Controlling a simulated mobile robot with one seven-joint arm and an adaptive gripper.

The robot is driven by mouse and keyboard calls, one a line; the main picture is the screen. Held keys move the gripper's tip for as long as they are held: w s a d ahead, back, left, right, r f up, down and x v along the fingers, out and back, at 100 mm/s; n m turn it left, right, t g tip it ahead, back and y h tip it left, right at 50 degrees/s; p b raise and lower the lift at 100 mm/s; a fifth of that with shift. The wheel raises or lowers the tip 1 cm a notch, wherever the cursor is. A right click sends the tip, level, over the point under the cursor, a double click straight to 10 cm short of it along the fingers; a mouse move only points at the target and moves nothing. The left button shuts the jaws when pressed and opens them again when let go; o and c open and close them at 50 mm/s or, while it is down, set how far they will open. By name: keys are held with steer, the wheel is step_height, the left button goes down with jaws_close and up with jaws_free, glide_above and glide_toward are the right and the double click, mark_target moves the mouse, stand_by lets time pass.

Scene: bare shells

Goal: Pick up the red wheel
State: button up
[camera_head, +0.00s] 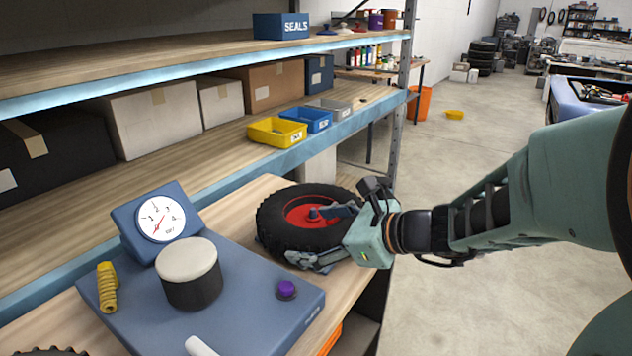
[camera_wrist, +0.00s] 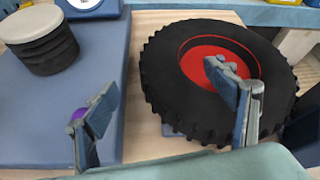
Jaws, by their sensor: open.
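The red wheel (camera_head: 283,209) has a black knobbly tyre and a red hub. It lies flat on the wooden bench top, to the right of a blue-grey device. In the wrist view the wheel (camera_wrist: 163,66) fills the upper right. My gripper (camera_head: 328,236) is at the wheel's right side in the head view, with one finger over the hub and one by the near side of the tyre. In the wrist view my gripper (camera_wrist: 160,100) is open, with its right finger over the tyre and hub and its left finger over the device's edge. The jaws hold nothing.
The blue-grey device (camera_head: 240,296) carries a dial gauge (camera_head: 161,218), a round cream-topped pad (camera_head: 190,270), a purple knob (camera_head: 287,288) and a yellow coil (camera_head: 107,288). Shelves behind hold a yellow bin (camera_head: 277,131), a blue bin (camera_head: 308,117) and boxes. A shelf post (camera_head: 396,125) stands behind the wheel.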

mark_target(300, 234)
steer(key=b+x, duration=0.1)
steer(key=x, duration=0.2)
steer(key=b+x, duration=0.1)
steer(key=x, duration=0.1)
steer(key=shift+w+f+b, duration=0.3)
steer(key=shift+f, duration=0.15)
steer(key=shift+c, duration=0.2)
steer(key=shift+r, duration=0.15)
steer(key=c, duration=1.8)
